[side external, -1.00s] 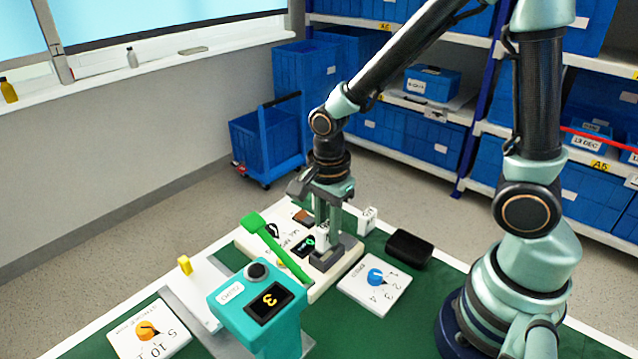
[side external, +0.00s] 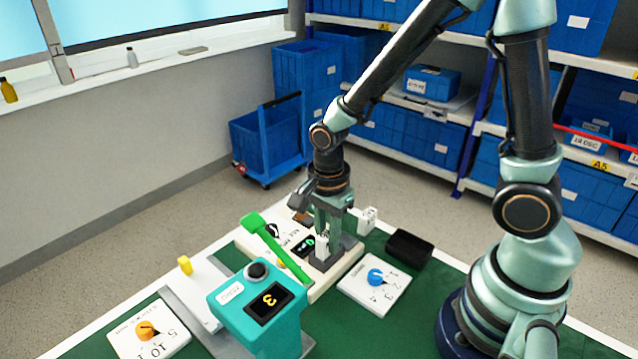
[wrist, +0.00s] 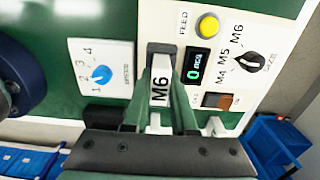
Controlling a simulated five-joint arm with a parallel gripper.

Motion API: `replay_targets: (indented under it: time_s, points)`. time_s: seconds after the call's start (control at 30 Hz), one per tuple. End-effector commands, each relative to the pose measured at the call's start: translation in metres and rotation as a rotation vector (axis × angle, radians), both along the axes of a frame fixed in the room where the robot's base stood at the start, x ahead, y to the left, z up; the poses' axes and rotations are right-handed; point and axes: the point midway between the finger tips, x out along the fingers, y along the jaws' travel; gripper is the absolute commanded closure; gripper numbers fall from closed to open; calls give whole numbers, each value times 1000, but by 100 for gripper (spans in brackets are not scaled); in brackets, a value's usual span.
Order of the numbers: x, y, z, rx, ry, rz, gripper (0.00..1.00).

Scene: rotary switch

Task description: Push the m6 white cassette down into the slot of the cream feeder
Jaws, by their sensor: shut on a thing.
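The white M6 cassette (side external: 322,244) is upright between the jaws of my gripper (side external: 328,232), at the dark grey slot block (side external: 347,248) of the cream feeder (side external: 318,290). In the wrist view, the cassette's M6 label (wrist: 158,92) faces the camera. My gripper (wrist: 160,110) is shut on it, and the grey slot block (wrist: 160,48) is just beyond its far end. The cassette's lower end is hidden, so I cannot tell how deep it sits. The feeder carries a small display (wrist: 196,65), a yellow FEED button (wrist: 207,26) and a black size knob (wrist: 248,62).
A green lever (side external: 270,245) lies across the feeder beside my gripper. A teal counter box (side external: 258,305) stands in front. A blue-knob speed panel (side external: 376,284), a black box (side external: 409,249) and another white piece (side external: 367,220) are to the right. Green table is clear at front right.

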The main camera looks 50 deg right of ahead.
Motion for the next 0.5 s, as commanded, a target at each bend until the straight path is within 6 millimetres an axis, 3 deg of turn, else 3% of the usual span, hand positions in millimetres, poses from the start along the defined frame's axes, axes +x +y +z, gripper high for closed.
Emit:
replay_targets:
  time_s: [0.23, 0.27, 0.33, 0.5]
  points:
    - [0, 0, -6, 0, 0, 0, 100]
    - [0, 0, -6, 0, 0, 0, 68]
    - [0, 0, -6, 0, -1, 0, 41]
    - [0, 0, -6, 0, 0, 0, 40]
